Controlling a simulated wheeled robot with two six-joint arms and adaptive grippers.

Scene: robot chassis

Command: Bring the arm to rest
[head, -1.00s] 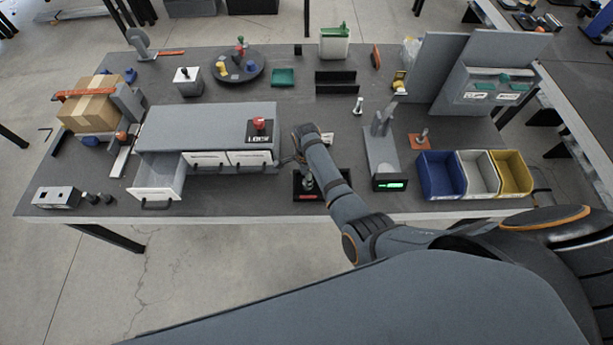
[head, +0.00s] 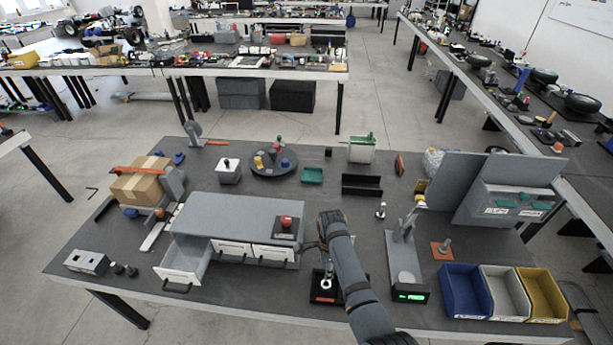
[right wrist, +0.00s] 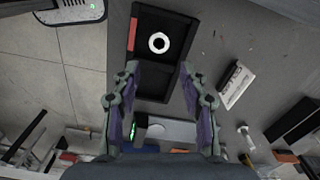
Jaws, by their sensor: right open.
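My right arm reaches in from the bottom of the head view, with its wrist above the table beside the grey drawer unit (head: 225,212). My right gripper (right wrist: 160,72) is open in the right wrist view, with nothing between its two fingers. Below and ahead of it is a black tray (right wrist: 150,82) with a pale ring (right wrist: 159,43) in one compartment. In the head view, the ring part stands in the black tray (head: 324,298), next to my forearm. My right fingers are mostly hidden behind the wrist there. My left gripper is not in view.
The drawer unit has a red button (head: 286,222) on top and its left drawer (head: 183,272) is pulled out. A scale with a green display (head: 411,296) and blue, grey and yellow bins (head: 466,292) stand to the right.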

